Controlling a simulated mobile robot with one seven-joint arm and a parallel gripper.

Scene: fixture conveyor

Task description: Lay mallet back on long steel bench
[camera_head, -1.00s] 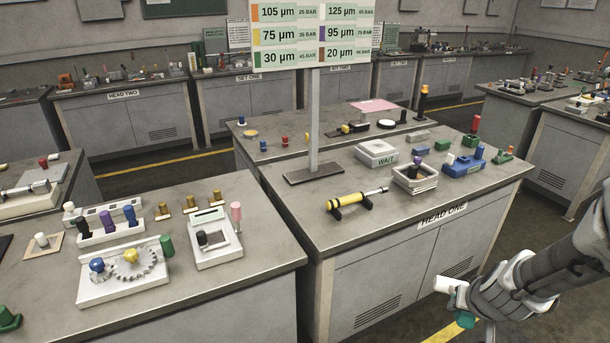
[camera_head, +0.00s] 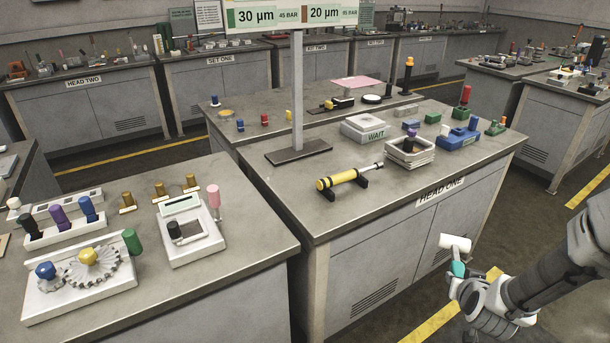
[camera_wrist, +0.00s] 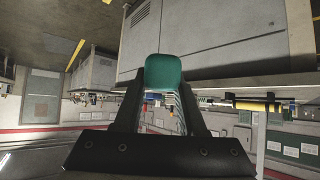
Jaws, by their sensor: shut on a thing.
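The mallet has a white cylindrical head (camera_head: 455,243) and a teal handle (camera_head: 458,268). My gripper (camera_head: 463,282) is shut on the handle, with the head sticking up beyond it. It holds the mallet off the front right side of the grey steel-topped bench marked HEAD ONE (camera_head: 400,208), below its top and over the floor. In the wrist view the teal end of the mallet (camera_wrist: 165,70) sits between the two dark fingers of my gripper (camera_wrist: 162,98); the white head is not visible there.
The HEAD ONE bench carries a yellow-and-black cylinder (camera_head: 340,179), a white WAIT box (camera_head: 366,129), a white tray (camera_head: 410,155), a blue fixture (camera_head: 458,138) and a signpost (camera_head: 297,95). Its front right top is bare. Another bench (camera_head: 215,275) with fixtures stands at left.

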